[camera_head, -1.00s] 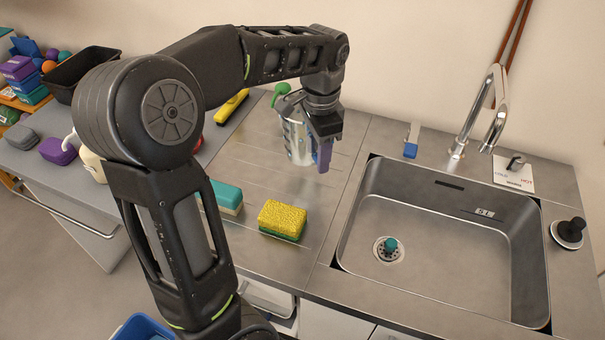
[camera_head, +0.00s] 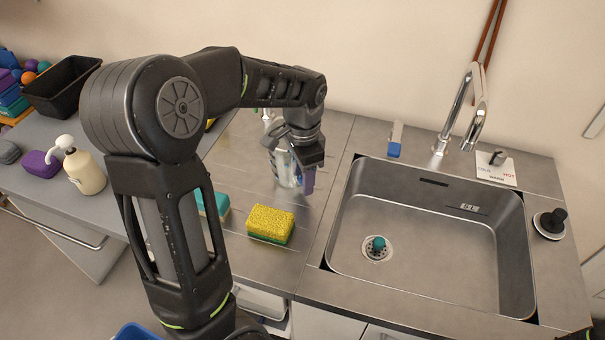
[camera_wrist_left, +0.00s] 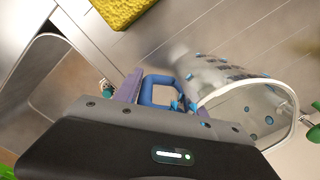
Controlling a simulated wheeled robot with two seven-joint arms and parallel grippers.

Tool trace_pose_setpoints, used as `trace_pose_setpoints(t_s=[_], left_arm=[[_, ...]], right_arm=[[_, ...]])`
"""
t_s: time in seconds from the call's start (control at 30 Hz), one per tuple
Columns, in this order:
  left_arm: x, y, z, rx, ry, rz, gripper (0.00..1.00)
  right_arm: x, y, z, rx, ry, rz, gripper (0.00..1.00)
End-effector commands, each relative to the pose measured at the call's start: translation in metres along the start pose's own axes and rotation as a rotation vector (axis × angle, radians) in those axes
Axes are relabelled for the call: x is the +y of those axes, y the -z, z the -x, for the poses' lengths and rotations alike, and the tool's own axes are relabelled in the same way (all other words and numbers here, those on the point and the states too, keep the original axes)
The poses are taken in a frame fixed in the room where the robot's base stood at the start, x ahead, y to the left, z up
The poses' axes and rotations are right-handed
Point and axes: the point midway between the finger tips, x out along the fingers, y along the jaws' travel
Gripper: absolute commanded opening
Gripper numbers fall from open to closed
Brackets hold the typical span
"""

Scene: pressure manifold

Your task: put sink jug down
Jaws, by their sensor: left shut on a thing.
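The sink jug (camera_head: 285,168) is a clear, greyish vessel with a blue handle. It is over the ribbed steel drainboard left of the sink, partly hidden by my left gripper (camera_head: 308,168). In the left wrist view the jug (camera_wrist_left: 235,90) shows its pale rim and blue marks. The purple fingers of my left gripper (camera_wrist_left: 158,90) are shut on its blue handle (camera_wrist_left: 160,88). I cannot tell whether its base touches the drainboard. My right gripper is not in view.
A yellow sponge (camera_head: 270,223) and a teal sponge (camera_head: 217,203) lie in front of the jug. The steel sink (camera_head: 420,255) with its tap (camera_head: 470,115) is to the right. A soap bottle (camera_head: 85,172) stands at left. The drainboard right of the jug is clear.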

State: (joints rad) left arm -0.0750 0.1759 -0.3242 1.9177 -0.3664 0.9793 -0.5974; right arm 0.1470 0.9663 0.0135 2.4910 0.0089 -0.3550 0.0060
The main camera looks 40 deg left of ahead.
Motion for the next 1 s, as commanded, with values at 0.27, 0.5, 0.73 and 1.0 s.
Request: trace_pose_setpoints(t_s=[0.27, 0.5, 0.73, 1.0], left_arm=[[0.0, 0.0, -0.003, 0.0, 0.0, 0.0, 0.51], [0.0, 0.0, -0.003, 0.0, 0.0, 0.0, 0.7], [0.0, 0.0, -0.002, 0.0, 0.0, 0.0, 0.7], [-0.001, 0.001, 0.017, 0.003, 0.002, 0.0, 0.7]], right_arm=[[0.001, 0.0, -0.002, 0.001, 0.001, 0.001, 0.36], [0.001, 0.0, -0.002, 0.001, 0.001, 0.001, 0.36], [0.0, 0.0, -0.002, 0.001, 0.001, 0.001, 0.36], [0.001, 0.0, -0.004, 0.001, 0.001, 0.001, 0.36]])
